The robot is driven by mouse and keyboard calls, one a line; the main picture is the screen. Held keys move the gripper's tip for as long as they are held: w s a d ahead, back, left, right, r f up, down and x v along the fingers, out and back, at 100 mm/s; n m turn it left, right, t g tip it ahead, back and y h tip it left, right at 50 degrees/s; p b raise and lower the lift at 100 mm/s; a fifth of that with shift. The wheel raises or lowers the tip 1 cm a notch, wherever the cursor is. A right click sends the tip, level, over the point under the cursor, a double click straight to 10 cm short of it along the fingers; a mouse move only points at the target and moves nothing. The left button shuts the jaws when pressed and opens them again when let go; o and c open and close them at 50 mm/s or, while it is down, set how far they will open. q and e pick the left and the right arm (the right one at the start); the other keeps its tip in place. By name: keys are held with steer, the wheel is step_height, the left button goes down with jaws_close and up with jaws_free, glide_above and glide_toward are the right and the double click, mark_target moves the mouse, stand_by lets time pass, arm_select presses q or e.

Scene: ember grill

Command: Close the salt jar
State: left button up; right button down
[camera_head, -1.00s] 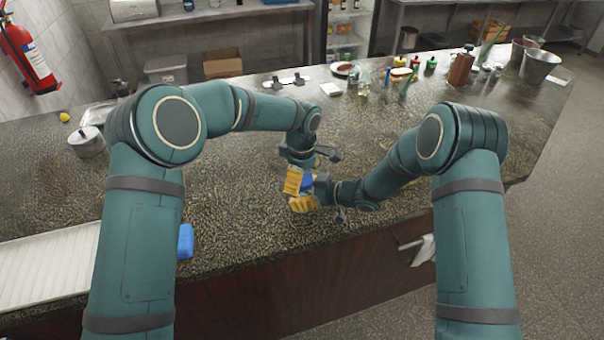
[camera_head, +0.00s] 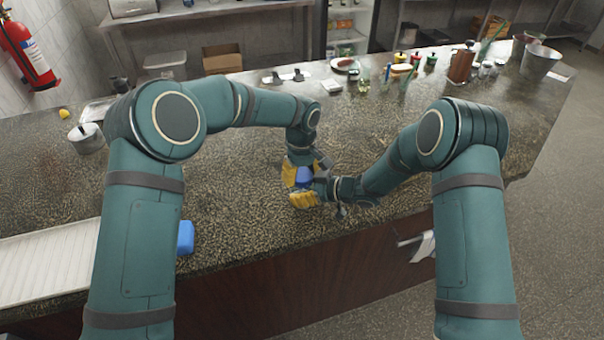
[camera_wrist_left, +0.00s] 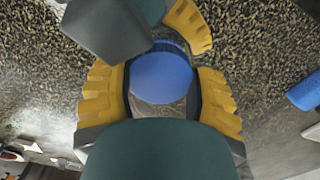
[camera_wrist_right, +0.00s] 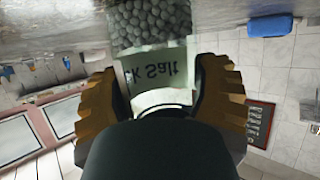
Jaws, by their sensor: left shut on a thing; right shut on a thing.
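The salt jar (camera_wrist_right: 155,72) shows in the right wrist view with dark grains and a label reading "...ck Salt", upside down in the picture. My right gripper (camera_head: 305,199) is shut on the jar, its yellow fingers on either side of it. A round blue lid (camera_wrist_left: 162,77) lies between the yellow fingers of my left gripper (camera_wrist_left: 162,95). The lid also shows in the head view (camera_head: 304,175), close above the right gripper. The left gripper is shut on the lid. Whether the lid is seated on the jar's rim is hidden.
A blue block (camera_head: 185,238) lies on the speckled counter (camera_head: 235,220) near a white ribbed tray (camera_head: 45,262). A lidded pot (camera_head: 87,139) stands at the left. Several bottles and a metal bucket (camera_head: 540,64) stand at the back right. The counter around the grippers is clear.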

stand_by(0.3)
arm_select(q)
steer(key=o, duration=1.3)
steer(key=shift+r, duration=2.3)
steer(key=shift+r+n, duration=1)
steer(key=shift+r, duration=0.75)
